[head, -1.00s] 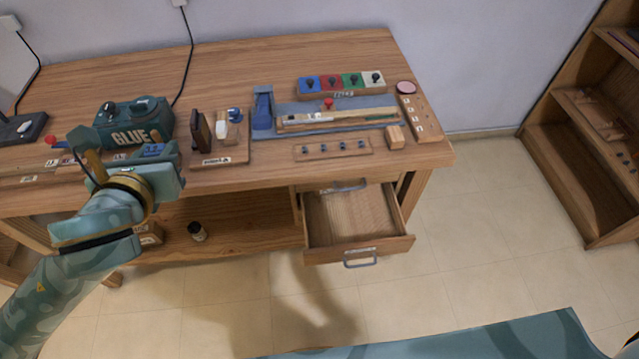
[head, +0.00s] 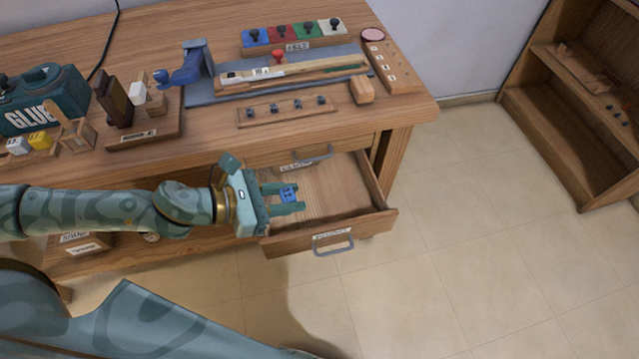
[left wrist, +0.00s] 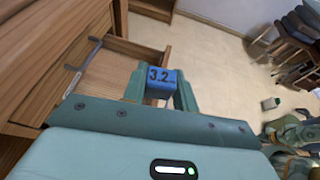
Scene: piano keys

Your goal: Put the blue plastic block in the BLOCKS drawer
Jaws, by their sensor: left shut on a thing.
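The blue plastic block (head: 288,194) is between the fingers of my left gripper (head: 287,199), which is shut on it. In the left wrist view the block (left wrist: 162,82) shows the marking "3.2" between the fingertips (left wrist: 160,90). The open drawer (head: 345,195) has a grey handle and a label on its front, too small to read surely. My left gripper reaches over the left part of the drawer, with the block above its inside. The exact height cannot be told. My right gripper is not seen.
A closed drawer with a grey handle (head: 306,161) is above the open one. The workbench top (head: 215,130) holds a GLUE box (head: 40,100), a peg rack (head: 290,110) and coloured stamps (head: 293,32). A shelf (head: 575,100) stands at right. The floor ahead is clear.

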